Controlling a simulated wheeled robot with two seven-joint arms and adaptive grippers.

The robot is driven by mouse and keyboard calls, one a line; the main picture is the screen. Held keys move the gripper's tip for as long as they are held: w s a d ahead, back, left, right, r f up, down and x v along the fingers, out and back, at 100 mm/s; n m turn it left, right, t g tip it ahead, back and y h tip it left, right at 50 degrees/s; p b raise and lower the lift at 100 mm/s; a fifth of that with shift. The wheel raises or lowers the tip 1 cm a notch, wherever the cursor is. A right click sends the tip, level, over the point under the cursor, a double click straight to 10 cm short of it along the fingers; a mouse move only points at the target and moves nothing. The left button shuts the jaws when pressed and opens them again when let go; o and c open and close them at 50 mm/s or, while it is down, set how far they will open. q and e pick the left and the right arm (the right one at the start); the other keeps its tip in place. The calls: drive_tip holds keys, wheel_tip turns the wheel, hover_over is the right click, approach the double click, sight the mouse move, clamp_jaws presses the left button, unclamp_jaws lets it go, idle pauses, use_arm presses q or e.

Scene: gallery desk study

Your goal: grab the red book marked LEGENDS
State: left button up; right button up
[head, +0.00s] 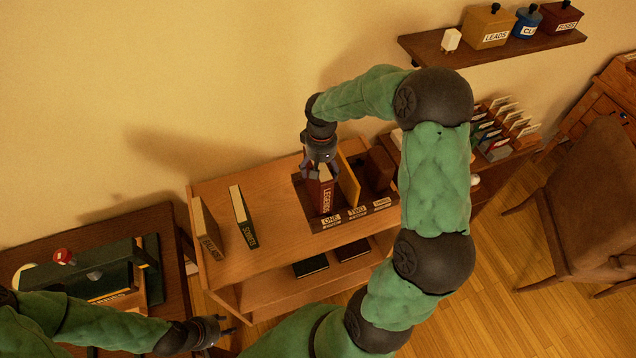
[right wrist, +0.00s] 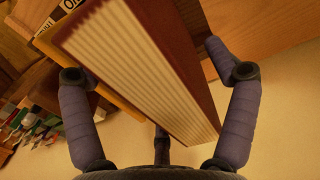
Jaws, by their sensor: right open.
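The red book marked LEGENDS (head: 326,196) stands upright in a dark wooden holder with slots labelled ONE, TWO and more; it is at the ONE slot. My right gripper (head: 320,171) is over the top of this book, pointing down. In the right wrist view the book (right wrist: 140,62), with cream page edges and dark red covers, lies between the spread fingers of my right gripper (right wrist: 158,74). Gaps show between the fingers and the covers. My left gripper (head: 226,326) is low at the left, empty, its fingers apart, far from the book.
A yellow book (head: 348,180) stands just right of the red one in the holder (head: 312,215). Two dark books, BALLADS-like (head: 207,230) and green (head: 243,216), stand left on the shelf top (head: 275,250). A wall shelf (head: 430,48) with boxes is at upper right. A brown chair (head: 590,200) stands right.

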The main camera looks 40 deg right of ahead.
drive_tip(key=shift+f, duration=0.3)
drive_tip(key=c, duration=1.7)
drive_tip(key=shift+r, duration=0.1)
clamp_jaws()
